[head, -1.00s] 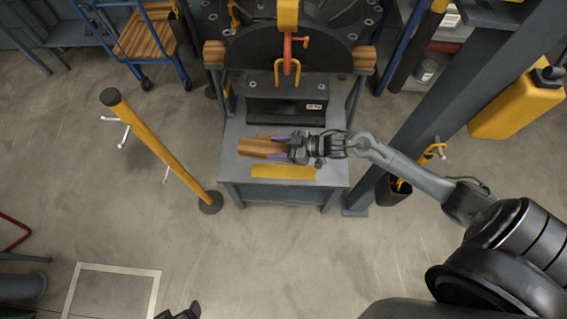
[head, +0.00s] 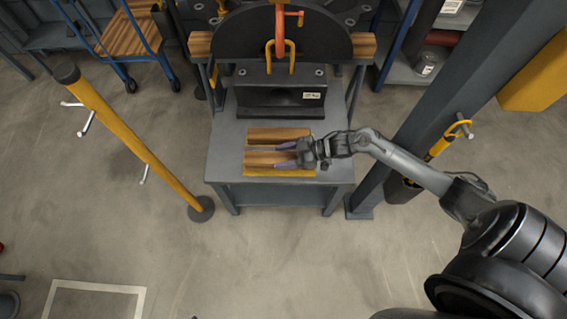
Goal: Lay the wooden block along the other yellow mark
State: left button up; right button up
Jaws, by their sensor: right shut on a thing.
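A wooden block (head: 258,158) is held between the purple fingers of my right gripper (head: 287,156), at the front of the grey table (head: 225,150). The block lies lengthwise left to right and covers the back part of the front yellow mark (head: 280,173). A yellow strip shows along the block's front edge. I cannot tell whether the block touches the table. A second wooden block (head: 278,134) lies just behind it, roughly parallel. No other yellow mark shows clearly.
A black steel piece (head: 280,97) with a yellow loop (head: 281,55) stands behind the blocks. A yellow post (head: 130,135) stands left of the table and a thick grey column (head: 440,105) right of it. The table's front edge is close to the yellow mark.

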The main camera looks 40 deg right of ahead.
notch_tip(320, 180, down, 4)
jog(key=shift+r+b, duration=0.2)
jog(key=shift+b, duration=0.75)
jog(key=o, duration=0.9)
jog(key=shift+f, duration=0.15)
jog(key=shift+c, duration=0.2)
jog(key=o, duration=0.5)
jog(key=shift+c, duration=0.2)
